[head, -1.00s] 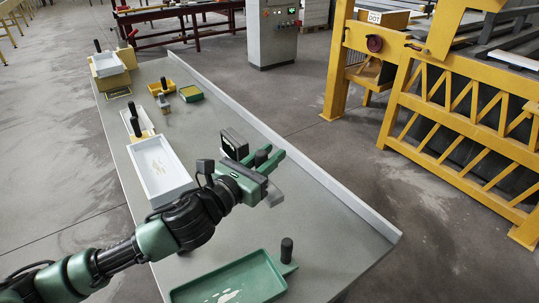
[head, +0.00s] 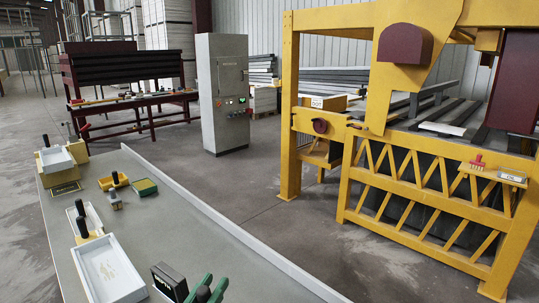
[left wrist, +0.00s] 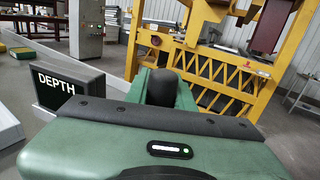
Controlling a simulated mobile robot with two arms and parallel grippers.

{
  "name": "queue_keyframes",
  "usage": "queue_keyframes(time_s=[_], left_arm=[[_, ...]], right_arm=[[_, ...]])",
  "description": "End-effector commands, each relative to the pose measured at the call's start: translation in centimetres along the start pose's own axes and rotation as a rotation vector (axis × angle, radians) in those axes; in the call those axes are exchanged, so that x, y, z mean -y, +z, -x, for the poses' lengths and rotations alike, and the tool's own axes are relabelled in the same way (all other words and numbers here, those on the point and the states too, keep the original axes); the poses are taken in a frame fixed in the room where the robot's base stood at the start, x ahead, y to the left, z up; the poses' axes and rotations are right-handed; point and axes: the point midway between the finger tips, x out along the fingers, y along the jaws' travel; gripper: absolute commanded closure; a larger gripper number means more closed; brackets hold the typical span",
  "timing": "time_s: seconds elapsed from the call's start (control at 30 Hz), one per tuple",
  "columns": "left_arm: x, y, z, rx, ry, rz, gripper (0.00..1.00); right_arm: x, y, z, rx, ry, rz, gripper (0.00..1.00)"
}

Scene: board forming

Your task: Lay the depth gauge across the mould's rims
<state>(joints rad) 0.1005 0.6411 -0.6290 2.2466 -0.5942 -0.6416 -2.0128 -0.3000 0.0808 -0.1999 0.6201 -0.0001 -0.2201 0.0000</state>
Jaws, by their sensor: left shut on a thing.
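The depth gauge (head: 170,281) shows as a dark block at the bottom edge of the head view. Its label "DEPTH" reads clearly on the gauge (left wrist: 68,92) in the left wrist view. My left gripper (head: 204,291) has green fingers, and it is shut on the gauge's black knob (left wrist: 161,88). The gauge's lower part is hidden. A long, shallow white tray (head: 112,272) lies on the bench left of the gauge and is partly cut off. I cannot tell whether it is the mould. My right gripper is out of view.
The grey bench (head: 190,235) has free room behind the gauge and a raised light edge on its right. A yellow press frame (head: 400,200) stands right, across the floor.

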Motion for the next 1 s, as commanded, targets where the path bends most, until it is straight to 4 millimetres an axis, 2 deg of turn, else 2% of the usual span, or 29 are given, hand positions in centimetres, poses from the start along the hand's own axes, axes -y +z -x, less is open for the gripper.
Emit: queue_keyframes(time_s=[0.03, 0.2, 0.4, 0.57, 0.87, 1.0], left_arm=[[-0.3, -0.6, 1.3, -0.001, 0.035, 0.007, 1.0], [-2.3, -1.8, 4.9, -0.004, 0.161, -0.002, 1.0], [-4.1, -2.4, 7.9, -0.011, 0.264, -0.024, 1.0], [-4.7, -2.5, 8.8, -0.012, 0.296, -0.035, 1.0], [-4.8, -2.5, 8.9, -0.012, 0.298, -0.036, 1.0], [-4.4, -3.7, 10.8, -0.023, 0.306, -0.036, 1.0]], right_arm=[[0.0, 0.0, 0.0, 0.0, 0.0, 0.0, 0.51], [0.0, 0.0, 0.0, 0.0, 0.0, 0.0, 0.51], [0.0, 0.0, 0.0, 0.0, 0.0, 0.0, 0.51], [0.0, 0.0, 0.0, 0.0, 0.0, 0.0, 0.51], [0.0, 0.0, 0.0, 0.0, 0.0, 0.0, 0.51], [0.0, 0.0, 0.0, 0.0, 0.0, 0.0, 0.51]])
